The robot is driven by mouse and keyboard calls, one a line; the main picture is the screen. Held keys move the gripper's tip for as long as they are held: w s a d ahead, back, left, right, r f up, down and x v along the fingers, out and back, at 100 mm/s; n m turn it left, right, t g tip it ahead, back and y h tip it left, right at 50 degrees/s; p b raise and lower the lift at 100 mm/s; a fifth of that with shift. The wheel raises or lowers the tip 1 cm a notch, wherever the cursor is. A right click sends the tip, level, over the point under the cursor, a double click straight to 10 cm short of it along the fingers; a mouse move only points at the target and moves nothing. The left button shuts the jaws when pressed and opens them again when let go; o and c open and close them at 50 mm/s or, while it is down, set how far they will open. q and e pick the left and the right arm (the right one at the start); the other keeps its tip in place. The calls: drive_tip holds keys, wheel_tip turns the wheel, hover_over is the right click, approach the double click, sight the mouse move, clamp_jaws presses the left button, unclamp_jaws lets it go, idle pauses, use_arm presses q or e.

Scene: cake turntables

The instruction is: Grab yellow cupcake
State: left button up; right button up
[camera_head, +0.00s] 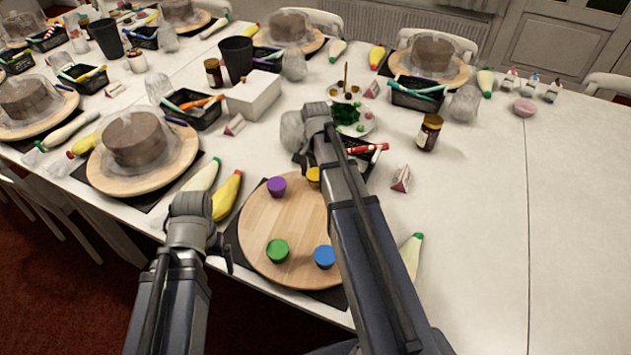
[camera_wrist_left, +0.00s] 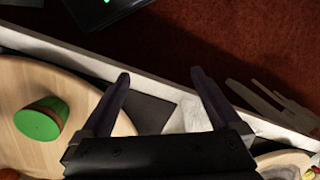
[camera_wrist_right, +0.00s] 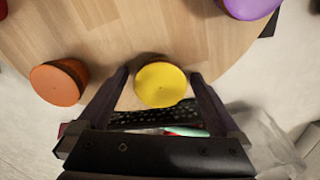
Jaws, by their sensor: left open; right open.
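The yellow cupcake (camera_wrist_right: 161,86) stands on the round wooden turntable (camera_head: 290,218) near its far edge. In the head view the yellow cupcake (camera_head: 313,177) is partly hidden by my right arm. My right gripper (camera_wrist_right: 160,85) is open, and in the right wrist view its fingers lie on either side of the yellow cupcake; I cannot tell whether they touch it. My left gripper (camera_wrist_left: 160,85) is open and empty over the table's front edge, left of the turntable.
Purple (camera_head: 276,187), green (camera_head: 277,250) and blue (camera_head: 324,256) cupcakes stand on the turntable, and an orange one (camera_wrist_right: 58,82) shows beside the yellow. A black basket (camera_wrist_right: 150,118) lies just beyond the turntable. Yellow (camera_head: 227,196) and white piping bags lie to the left.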

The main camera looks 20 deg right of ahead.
drive_tip(key=shift+c, duration=0.4)
drive_tip(key=c, duration=1.3)
drive_tip(key=shift+r, duration=0.1)
